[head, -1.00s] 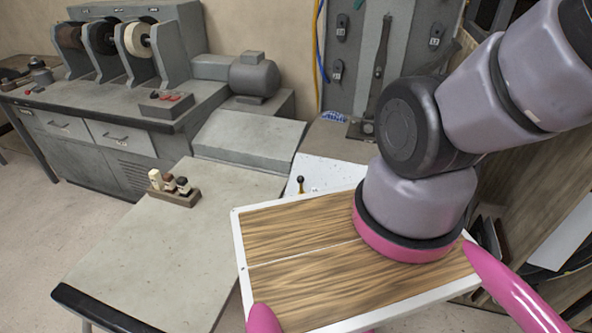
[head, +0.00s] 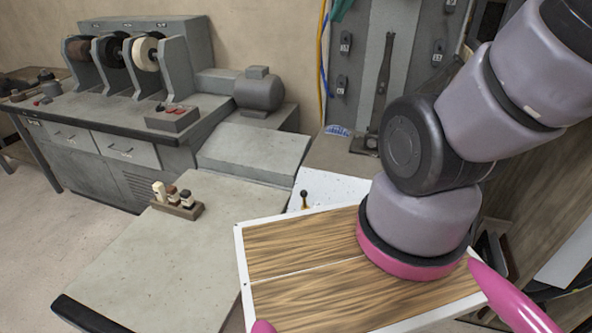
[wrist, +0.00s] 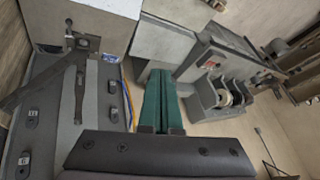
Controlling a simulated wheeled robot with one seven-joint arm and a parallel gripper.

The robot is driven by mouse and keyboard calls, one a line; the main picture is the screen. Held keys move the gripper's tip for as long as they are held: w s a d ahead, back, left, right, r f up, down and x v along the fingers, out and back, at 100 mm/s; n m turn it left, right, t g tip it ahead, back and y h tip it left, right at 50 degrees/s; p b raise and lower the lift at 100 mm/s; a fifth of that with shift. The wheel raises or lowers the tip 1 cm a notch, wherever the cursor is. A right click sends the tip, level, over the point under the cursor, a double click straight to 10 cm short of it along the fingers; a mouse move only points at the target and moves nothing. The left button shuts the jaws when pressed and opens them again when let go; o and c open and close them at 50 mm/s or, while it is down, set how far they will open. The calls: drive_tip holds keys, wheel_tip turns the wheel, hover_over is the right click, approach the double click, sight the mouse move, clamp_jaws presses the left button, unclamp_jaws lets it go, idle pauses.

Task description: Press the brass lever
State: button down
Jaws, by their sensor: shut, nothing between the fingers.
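The brass lever (head: 304,200) is small, with a round black knob. It stands upright on a white surface behind my wood-topped base in the head view. A small dark knob (wrist: 69,23) near the upper left of the wrist view may be the same lever; I cannot be certain. My gripper (wrist: 160,73) has green fingers, shut together and empty in the wrist view. A green tip at the top edge of the head view (head: 342,10) appears to be part of it, high above and apart from the lever.
A bench with grinding wheels (head: 147,52) and a motor (head: 259,90) stands at the back left. An upright grey panel (head: 385,60) with switches is behind the lever. Shelving is at right.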

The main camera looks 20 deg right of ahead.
drive_tip(key=w+f+n+g, duration=0.5)
drive_tip(key=w+f+n, duration=0.3)
drive_tip(key=w+f, duration=0.85)
drive_tip(key=w+f+n+g, duration=0.2)
drive_tip(key=f+n, duration=0.1)
drive_tip(key=f, duration=0.9)
drive_tip(key=w+d+f+n+g, duration=0.1)
drive_tip(key=f+n, duration=0.3)
drive_tip(key=f, duration=0.9)
drive_tip(key=shift+w+n+g+h, duration=0.3)
drive_tip(key=shift+w+g, duration=0.4)
drive_tip(key=shift+w, duration=0.05)
approach(304, 201)
wheel_tip(304, 201, down, 3)
drive_tip(key=w, duration=0.2)
drive_tip(key=shift+s+d+f, duration=0.1)
drive_tip(key=shift+s+f, duration=0.1)
drive_tip(key=shift+s, duration=0.55)
